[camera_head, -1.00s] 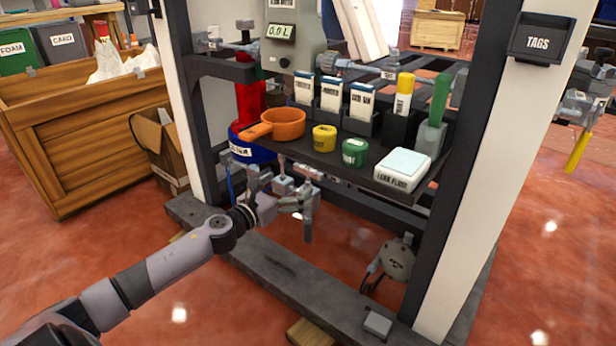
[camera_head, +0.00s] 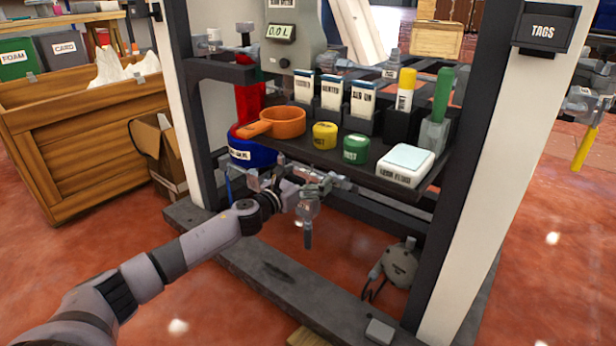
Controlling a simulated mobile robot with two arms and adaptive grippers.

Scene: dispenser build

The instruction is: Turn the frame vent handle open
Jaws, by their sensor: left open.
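A small grey valve-like fitting hangs under the shelf, with a narrow grey handle (camera_head: 308,235) pointing straight down. I take this as the frame vent handle; no label on it is readable. My left gripper (camera_head: 318,190) is open at the upper part of this fitting, just above the hanging handle. Its fingers overlap the fitting in the picture, and I cannot tell whether they touch it. The fitting's body is partly hidden behind the gripper. My right gripper is not in view.
The dark shelf (camera_head: 345,171) above my gripper holds an orange pan (camera_head: 284,122), yellow (camera_head: 325,136) and green (camera_head: 356,150) pots and a white box (camera_head: 405,164). White posts flank the frame. A grey round device (camera_head: 399,265) sits low right. A yellow lever (camera_head: 582,148) hangs far right.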

